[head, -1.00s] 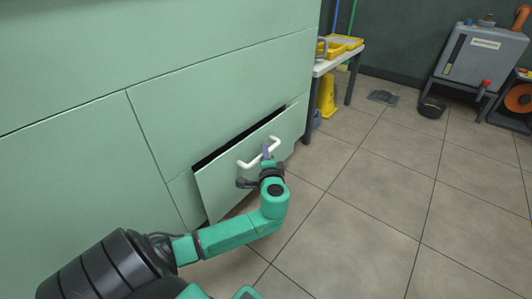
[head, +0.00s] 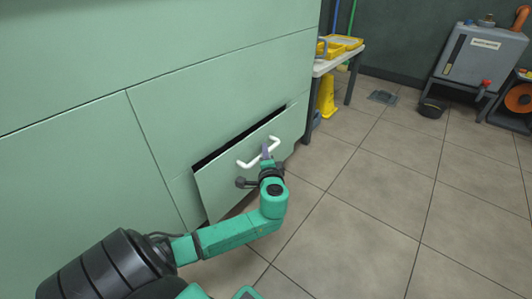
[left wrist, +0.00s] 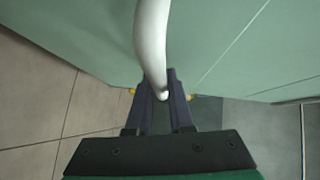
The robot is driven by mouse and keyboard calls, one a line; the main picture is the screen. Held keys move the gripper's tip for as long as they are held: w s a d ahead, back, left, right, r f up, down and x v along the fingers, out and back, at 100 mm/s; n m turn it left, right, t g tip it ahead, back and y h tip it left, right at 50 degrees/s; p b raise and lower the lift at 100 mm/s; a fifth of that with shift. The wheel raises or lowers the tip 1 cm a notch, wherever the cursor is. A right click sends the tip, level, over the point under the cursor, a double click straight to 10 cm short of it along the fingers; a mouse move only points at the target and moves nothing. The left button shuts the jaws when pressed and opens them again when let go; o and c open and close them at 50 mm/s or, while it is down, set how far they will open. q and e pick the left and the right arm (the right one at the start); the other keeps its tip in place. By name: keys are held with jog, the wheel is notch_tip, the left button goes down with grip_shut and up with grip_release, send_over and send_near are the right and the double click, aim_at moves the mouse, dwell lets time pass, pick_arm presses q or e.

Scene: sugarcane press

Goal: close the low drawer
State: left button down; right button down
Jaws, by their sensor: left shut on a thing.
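The low drawer (head: 245,165) is a pale green front at the bottom of the cabinet. It stands partly open, with a dark gap along its top edge. A white curved handle (head: 246,163) is on its front. My left gripper (head: 266,153) is at the handle, in front of the drawer. In the left wrist view the two dark fingers (left wrist: 158,92) are shut on the white handle (left wrist: 152,45), whose end shows between them. The drawer's inside is hidden except for the dark slot. My right gripper is not in view.
Pale green cabinet panels (head: 190,70) fill the left and top. A white table (head: 340,58) with yellow trays stands beyond the cabinet. A grey machine (head: 480,60) is at the back right. The tiled floor (head: 370,210) on the right is clear.

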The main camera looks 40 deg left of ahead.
aim_at(256, 148)
pick_arm(q)
jog(key=a, duration=0.3)
jog(key=shift+a, duration=0.5)
jog(key=c, duration=0.8)
grip_release()
jog(key=shift+a, duration=0.1)
